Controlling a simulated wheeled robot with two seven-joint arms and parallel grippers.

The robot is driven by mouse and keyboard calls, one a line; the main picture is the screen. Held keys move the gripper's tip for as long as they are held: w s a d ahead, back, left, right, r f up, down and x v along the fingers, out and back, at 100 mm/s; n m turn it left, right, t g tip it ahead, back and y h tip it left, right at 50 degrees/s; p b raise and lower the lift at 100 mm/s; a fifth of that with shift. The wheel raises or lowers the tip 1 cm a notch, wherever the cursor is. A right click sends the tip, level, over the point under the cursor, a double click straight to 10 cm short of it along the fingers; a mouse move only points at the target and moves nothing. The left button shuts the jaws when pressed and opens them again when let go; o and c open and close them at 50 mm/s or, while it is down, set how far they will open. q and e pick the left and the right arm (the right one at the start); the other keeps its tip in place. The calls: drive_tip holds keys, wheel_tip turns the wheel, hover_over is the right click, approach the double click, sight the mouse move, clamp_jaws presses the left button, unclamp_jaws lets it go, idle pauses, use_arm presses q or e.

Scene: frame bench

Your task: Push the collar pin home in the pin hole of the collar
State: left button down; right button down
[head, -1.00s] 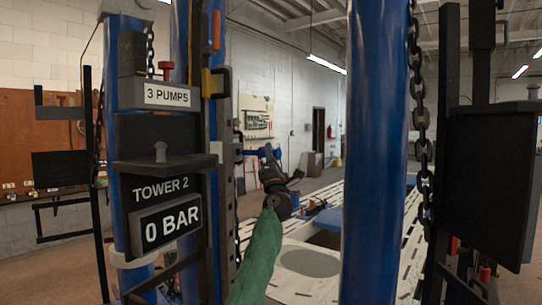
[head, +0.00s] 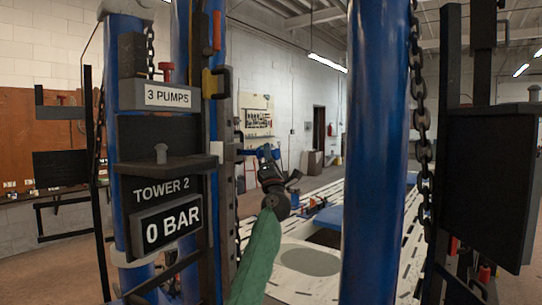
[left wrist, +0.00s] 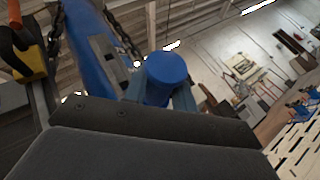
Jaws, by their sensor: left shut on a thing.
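My left gripper (head: 266,155) is near the middle of the head view, just right of the Tower 2 frame. It is shut on a small blue piece, which I take to be the collar pin. In the left wrist view this pin (left wrist: 167,70) shows as a blue cylinder with a round flat end beyond the dark gripper body. A pale grey block (head: 228,151) on the tower's right side may be the collar. The pin hole is not visible, and I cannot tell whether the pin is in it. My right gripper is out of view.
A blue post (head: 374,150) and a hanging chain (head: 424,150) stand to the right. A pale perforated bench (head: 295,280) lies behind.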

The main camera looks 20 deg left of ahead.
sight(250, 153)
use_arm(q)
drive_tip(key=shift+w+a+p, duration=0.15)
drive_tip(key=shift+a, duration=1.1)
drive_tip(key=shift+w+a+p, duration=0.2)
drive_tip(key=shift+a, duration=1)
drive_tip(key=shift+w+a+p, duration=0.15)
drive_tip(key=shift+a, duration=1.1)
drive_tip(key=c, duration=1.1)
unclamp_jaws()
drive_tip(key=shift+o, duration=0.2)
drive_tip(key=shift+s+d+f, duration=0.15)
drive_tip(key=shift+s+f, duration=0.1)
drive_tip(key=shift+f, duration=0.2)
drive_tip(key=b+v, duration=0.2)
drive_tip(key=v, duration=0.4)
drive_tip(key=shift+s+d+f, duration=0.15)
drive_tip(key=shift+s+f, duration=0.1)
drive_tip(key=shift+s, duration=0.05)
